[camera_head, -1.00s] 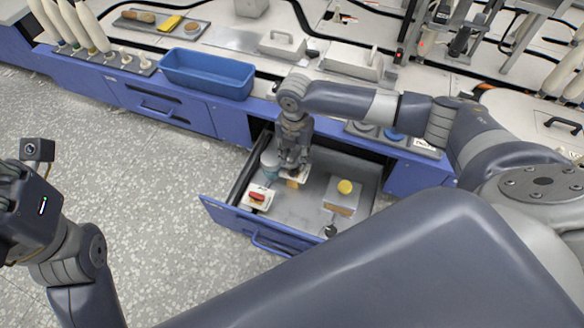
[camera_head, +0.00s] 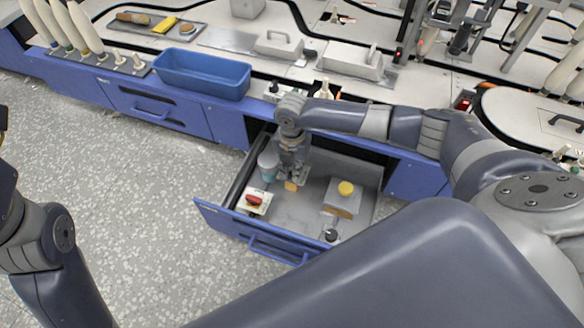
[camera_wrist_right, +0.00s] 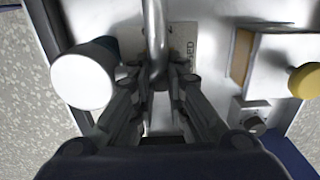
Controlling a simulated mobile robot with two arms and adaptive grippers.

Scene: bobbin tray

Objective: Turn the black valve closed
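My right gripper (camera_head: 291,178) points down into the open drawer, and the right wrist view shows it too (camera_wrist_right: 162,78). Its fingers flank a grey curved metal bar (camera_wrist_right: 156,35) above a plate with lettering that ends in "SED" (camera_wrist_right: 187,55). I cannot tell whether the fingers press on the bar, or whether it belongs to the valve. A small black knob (camera_head: 331,235) stands near the drawer's front right, apart from the gripper; a dark knob on a square base (camera_wrist_right: 250,122) shows in the right wrist view. My left gripper is out of view; only its arm shows.
The blue drawer (camera_head: 258,245) holds a white-topped cup (camera_head: 269,163) left of the gripper, a red switch (camera_head: 254,200) on a white plate and a yellow button (camera_head: 345,188) on a box. A blue bin (camera_head: 203,82) stands on the counter behind.

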